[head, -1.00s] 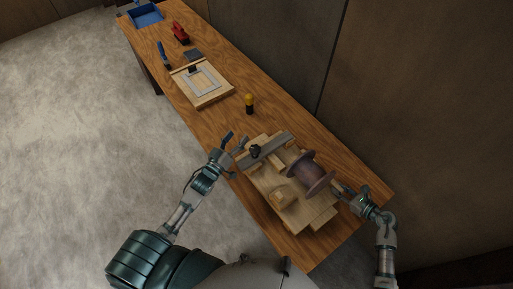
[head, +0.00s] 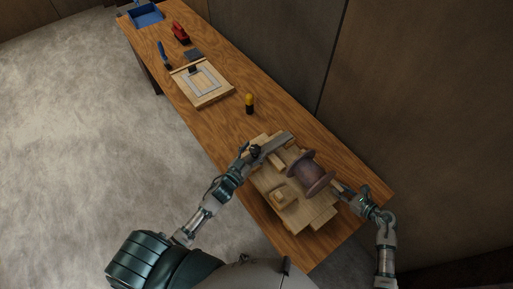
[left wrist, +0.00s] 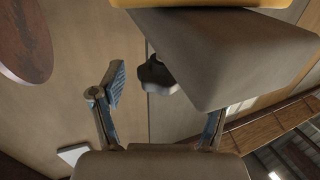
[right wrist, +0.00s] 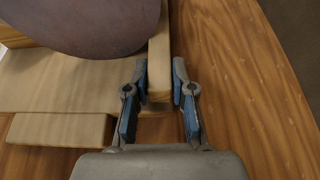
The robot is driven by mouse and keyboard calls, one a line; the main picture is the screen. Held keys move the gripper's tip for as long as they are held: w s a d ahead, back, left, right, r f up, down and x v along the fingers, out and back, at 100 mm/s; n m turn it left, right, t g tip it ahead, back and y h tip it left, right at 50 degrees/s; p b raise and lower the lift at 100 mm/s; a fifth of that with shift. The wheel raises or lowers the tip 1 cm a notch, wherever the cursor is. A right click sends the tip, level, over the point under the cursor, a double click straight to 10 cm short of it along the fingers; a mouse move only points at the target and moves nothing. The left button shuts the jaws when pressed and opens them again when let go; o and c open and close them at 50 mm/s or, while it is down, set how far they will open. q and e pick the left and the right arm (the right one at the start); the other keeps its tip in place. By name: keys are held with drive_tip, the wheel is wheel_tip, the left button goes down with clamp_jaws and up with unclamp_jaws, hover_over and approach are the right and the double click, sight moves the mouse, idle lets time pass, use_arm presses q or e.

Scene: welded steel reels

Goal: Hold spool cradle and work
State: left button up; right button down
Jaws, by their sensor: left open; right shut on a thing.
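The wooden spool cradle (head: 302,213) sits on the bench and bears a dull purple-brown reel (head: 311,174). A grey bar (head: 272,148) with a dark knob (head: 255,151) lies across its far end. My left gripper (head: 248,158) is open at the knob; in the left wrist view the knob (left wrist: 157,75) stands between the spread fingers (left wrist: 163,100), apart from the left one. My right gripper (head: 343,190) is shut on a wooden upright of the cradle (right wrist: 158,70), beside the reel (right wrist: 85,22) in the right wrist view.
Farther along the bench (head: 345,172) are a yellow-and-black tool (head: 249,104), a wooden board with a grey frame (head: 202,83), a dark pad (head: 194,55), a blue-handled tool (head: 164,55), a red object (head: 181,33) and a blue bin (head: 146,14). A wall runs behind the bench.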

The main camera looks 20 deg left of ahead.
use_arm(q)
drive_tip(key=shift+w+d, duration=0.15)
drive_tip(key=shift+w, duration=0.5)
use_arm(e)
drive_tip(key=shift+f, duration=0.15)
use_arm(q)
drive_tip(key=c, duration=1.2)
use_arm(e)
drive_tip(key=shift+a, duration=0.1)
use_arm(q)
drive_tip(key=shift+h, duration=0.3)
